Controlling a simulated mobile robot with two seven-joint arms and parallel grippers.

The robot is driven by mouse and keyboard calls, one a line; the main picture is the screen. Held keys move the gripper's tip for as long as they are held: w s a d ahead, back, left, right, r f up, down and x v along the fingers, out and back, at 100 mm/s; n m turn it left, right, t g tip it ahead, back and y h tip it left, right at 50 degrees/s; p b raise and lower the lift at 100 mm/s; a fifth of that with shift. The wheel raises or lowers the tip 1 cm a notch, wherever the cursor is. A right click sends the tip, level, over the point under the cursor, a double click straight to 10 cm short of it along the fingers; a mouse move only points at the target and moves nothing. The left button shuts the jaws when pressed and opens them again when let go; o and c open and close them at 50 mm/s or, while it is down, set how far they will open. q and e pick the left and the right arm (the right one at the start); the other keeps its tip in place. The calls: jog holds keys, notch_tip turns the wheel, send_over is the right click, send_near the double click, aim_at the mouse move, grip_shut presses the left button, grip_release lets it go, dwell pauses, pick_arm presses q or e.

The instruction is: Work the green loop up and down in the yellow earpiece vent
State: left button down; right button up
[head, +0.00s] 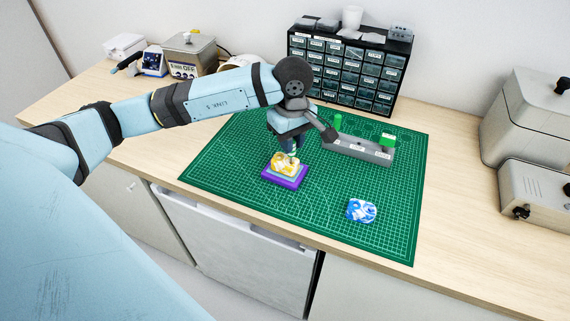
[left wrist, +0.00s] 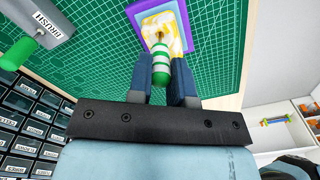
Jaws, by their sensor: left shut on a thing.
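The yellow-and-white earpiece (head: 285,163) sits on a purple stand (head: 283,183) on the mat. My left gripper (head: 291,147) is directly above it, pointing down. In the left wrist view the gripper (left wrist: 161,80) is shut on a green-and-white banded handle (left wrist: 160,67), the green loop tool. The tool's thin end points at the earpiece (left wrist: 178,30) and appears to meet its top. How deep it sits in the vent, and the loop itself, cannot be seen. My right gripper is not in view.
A grey tool rack (head: 358,151) with green-handled tools stands behind, right of my gripper. A blue-and-white earpiece (head: 361,210) lies on the green mat (head: 240,165) at front right. A drawer cabinet (head: 345,70) stands at the back. The mat's left side is clear.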

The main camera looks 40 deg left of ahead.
pick_arm(q)
jog(key=shift+r, duration=0.2)
jog(key=shift+r, duration=0.4)
jog(key=shift+f, duration=0.1)
dwell(0.5)
jog(key=shift+f+b, duration=0.6)
jog(key=shift+b, duration=0.1)
jog(key=shift+r, duration=0.1)
jog(key=shift+r, duration=0.15)
jog(key=shift+r, duration=0.35)
jog(key=shift+r, duration=0.15)
